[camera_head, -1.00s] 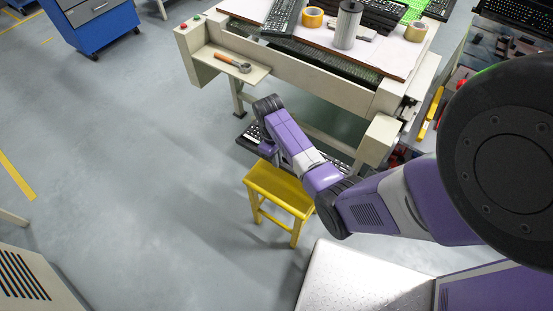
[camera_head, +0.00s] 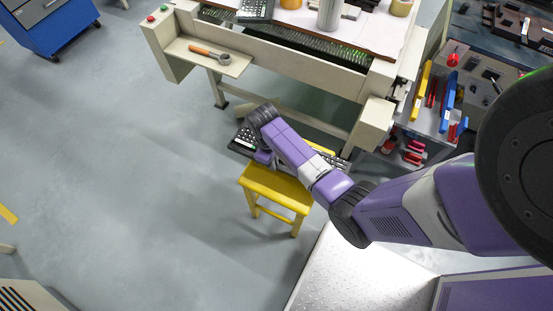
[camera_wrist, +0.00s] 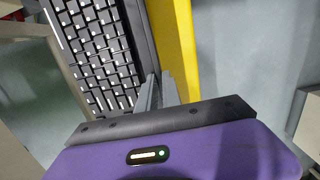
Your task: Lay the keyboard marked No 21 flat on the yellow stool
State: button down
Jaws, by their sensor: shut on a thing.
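The black keyboard (camera_head: 243,140) with pale key legends is held at the far side of the yellow stool (camera_head: 270,184), partly hidden behind my arm in the head view. In the wrist view the keyboard (camera_wrist: 95,45) fills the upper left, and a yellow strip of the stool (camera_wrist: 178,40) runs along its right side. My gripper (camera_wrist: 158,88) is shut on the keyboard's near long edge. No number can be read on it. The stool top looks bare on its near side. I cannot tell whether the keyboard touches the stool.
A cream workbench (camera_head: 290,55) stands beyond the stool, with a small shelf holding an orange-handled tool (camera_head: 208,52). A tool trolley (camera_head: 430,115) stands to the right. A blue cabinet (camera_head: 45,25) is at the far left. The grey floor left of the stool is clear.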

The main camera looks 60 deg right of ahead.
jog(key=shift+d+f+b, duration=0.1)
jog(key=shift+f+b, duration=1.9)
jog(key=shift+b, duration=0.15)
jog(key=shift+f+b, duration=0.8)
jog(key=shift+f, duration=0.7)
jog(key=shift+f, duration=0.35)
jog(key=c, duration=1.5)
grip_release()
jog(key=shift+o, duration=0.2)
notch_tip(320, 180, up, 7)
jog(key=p, duration=0.7)
